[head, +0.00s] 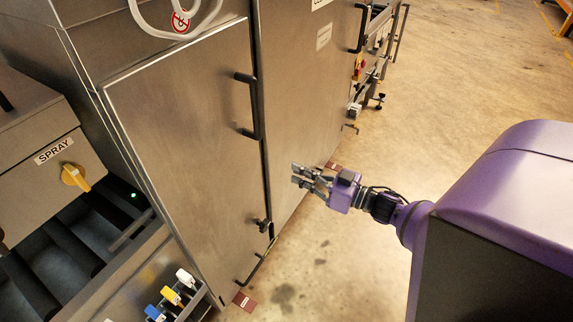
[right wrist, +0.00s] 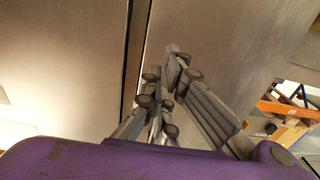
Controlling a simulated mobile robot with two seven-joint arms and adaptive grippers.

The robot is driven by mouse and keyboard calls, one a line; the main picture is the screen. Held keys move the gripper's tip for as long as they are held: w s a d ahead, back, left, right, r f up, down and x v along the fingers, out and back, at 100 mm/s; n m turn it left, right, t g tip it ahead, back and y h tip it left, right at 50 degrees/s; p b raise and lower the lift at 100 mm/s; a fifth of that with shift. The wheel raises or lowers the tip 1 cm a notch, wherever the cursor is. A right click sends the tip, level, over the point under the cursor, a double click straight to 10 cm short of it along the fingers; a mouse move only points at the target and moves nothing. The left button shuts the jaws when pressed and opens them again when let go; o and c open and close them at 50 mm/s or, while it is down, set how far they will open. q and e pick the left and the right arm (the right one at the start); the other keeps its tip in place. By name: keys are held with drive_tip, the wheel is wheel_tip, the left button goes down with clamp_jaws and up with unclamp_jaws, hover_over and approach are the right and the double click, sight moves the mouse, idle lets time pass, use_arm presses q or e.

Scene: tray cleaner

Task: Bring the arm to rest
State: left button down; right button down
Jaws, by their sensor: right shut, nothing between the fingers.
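My right arm reaches in from the right in the head view. My right gripper (head: 299,175) is in front of the steel cabinet of the tray cleaner (head: 190,100). It is shut with nothing held. In the right wrist view the gripper's grey fingers (right wrist: 172,68) point toward the steel panels (right wrist: 70,60) and the dark gap between them. I cannot tell how far the fingertips are from the panels. My left gripper is not in view.
A door handle (head: 247,106) sticks out from the cabinet, left of the gripper. A yellow SPRAY knob (head: 76,177) is at far left, and several coloured valve handles (head: 171,295) are at the bottom. Bare floor (head: 460,70) lies beyond the machine. An orange structure (right wrist: 284,110) shows in the right wrist view.

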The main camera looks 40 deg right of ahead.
drive_tip(key=shift+s+d, duration=0.15)
drive_tip(key=shift+s, duration=0.25)
